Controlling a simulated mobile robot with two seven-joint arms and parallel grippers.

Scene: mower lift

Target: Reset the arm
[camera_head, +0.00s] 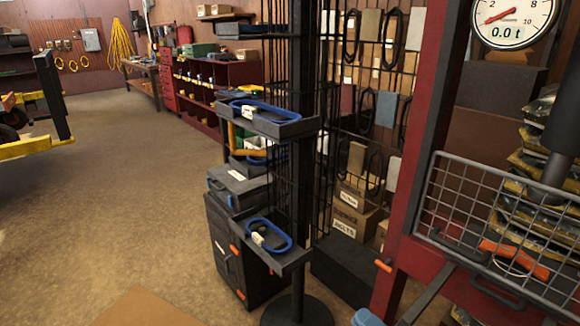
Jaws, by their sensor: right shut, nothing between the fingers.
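My right gripper (455,268) is hard to make out among dark parts at the lower right, in front of the wire guard (520,197). It is shut with nothing held. Its exact outline is unclear against the guard and the red frame behind. An orange handle (515,258) sits on or just in front of the guard, near the gripper; I cannot tell whether they touch. My left gripper is not in view.
A red press frame (409,165) with a dial gauge (515,22) reading 0.0 t stands at right. A black rack (301,190) holds trays with blue loops. Wall boards and boxes are behind. A yellow lift (45,148) is far left. The floor (125,215) at left is clear.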

